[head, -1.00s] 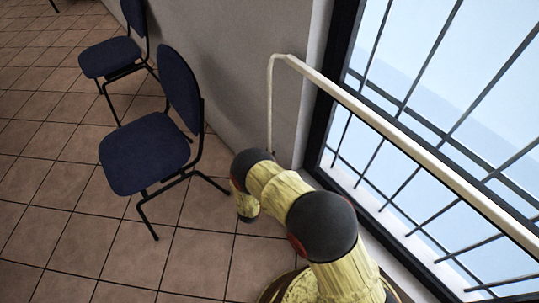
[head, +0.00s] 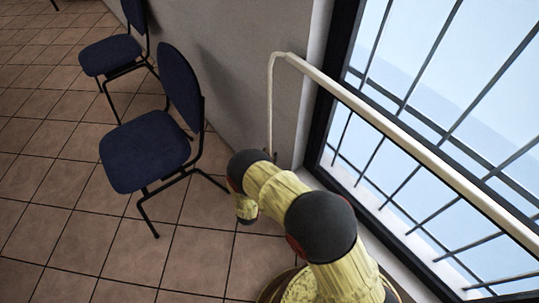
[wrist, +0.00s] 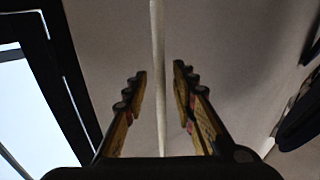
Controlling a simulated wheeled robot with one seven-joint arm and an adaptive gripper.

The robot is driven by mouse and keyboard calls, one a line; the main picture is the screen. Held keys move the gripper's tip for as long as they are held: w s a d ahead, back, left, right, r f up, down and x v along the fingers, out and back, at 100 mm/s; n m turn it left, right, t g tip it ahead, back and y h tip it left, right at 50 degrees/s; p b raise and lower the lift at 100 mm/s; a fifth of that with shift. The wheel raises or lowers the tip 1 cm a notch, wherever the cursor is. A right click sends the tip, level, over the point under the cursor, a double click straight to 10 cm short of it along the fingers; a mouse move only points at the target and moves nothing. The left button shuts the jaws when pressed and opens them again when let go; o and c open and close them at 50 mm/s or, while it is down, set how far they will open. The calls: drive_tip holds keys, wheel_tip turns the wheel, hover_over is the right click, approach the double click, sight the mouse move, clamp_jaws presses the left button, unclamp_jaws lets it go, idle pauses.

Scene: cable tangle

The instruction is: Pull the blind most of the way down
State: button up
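A pale rail (head: 400,135) runs along the window in the head view. A thin pale strand (head: 270,110) hangs from its far end, close to the wall, and its lower part goes behind my arm. In the wrist view the strand (wrist: 157,60) runs between the two fingers of my gripper (wrist: 160,73). The fingers stand apart, with a gap on each side of the strand, so my gripper is open around it. In the head view my gripper's fingers cannot be made out. No lowered blind cloth shows over the window.
The window (head: 450,120) with dark bars fills the right side. A blue chair (head: 147,150) stands left of my arm and another chair (head: 111,57) is farther back. The grey wall (head: 230,70) is close behind the strand. Tiled floor (head: 60,200) is clear at the left.

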drive_tip(key=v, duration=1)
drive_tip(key=shift+s, duration=0.2)
drive_tip(key=shift+a, duration=0.1)
